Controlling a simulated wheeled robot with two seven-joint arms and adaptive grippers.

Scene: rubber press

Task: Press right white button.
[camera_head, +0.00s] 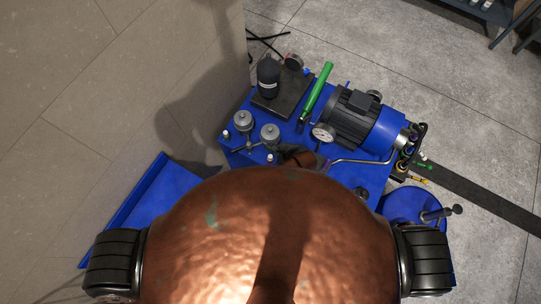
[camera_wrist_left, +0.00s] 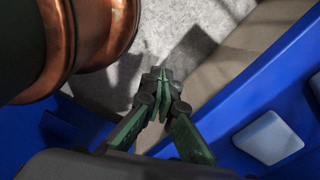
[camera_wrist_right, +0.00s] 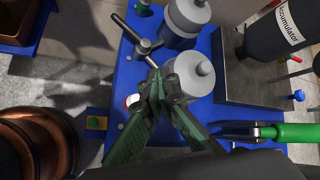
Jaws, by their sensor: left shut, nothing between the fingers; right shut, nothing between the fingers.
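The right white button (camera_head: 270,157) is a small white knob on the blue press table, in front of the nearer grey cylinder. The left white button (camera_head: 227,134) stands by the other cylinder. My right gripper (camera_wrist_right: 155,84) is shut and empty, just beside the right button; I cannot tell if it touches. In the head view it is dark and mostly hidden behind my body. My left gripper (camera_wrist_left: 161,78) is shut and empty, away from the buttons.
Two grey cylinders (camera_head: 243,120) stand close to the buttons. A black accumulator (camera_head: 268,72), a green-handled lever (camera_head: 319,88) and a motor (camera_head: 357,115) sit farther along. A blue tray (camera_head: 140,203) lies left.

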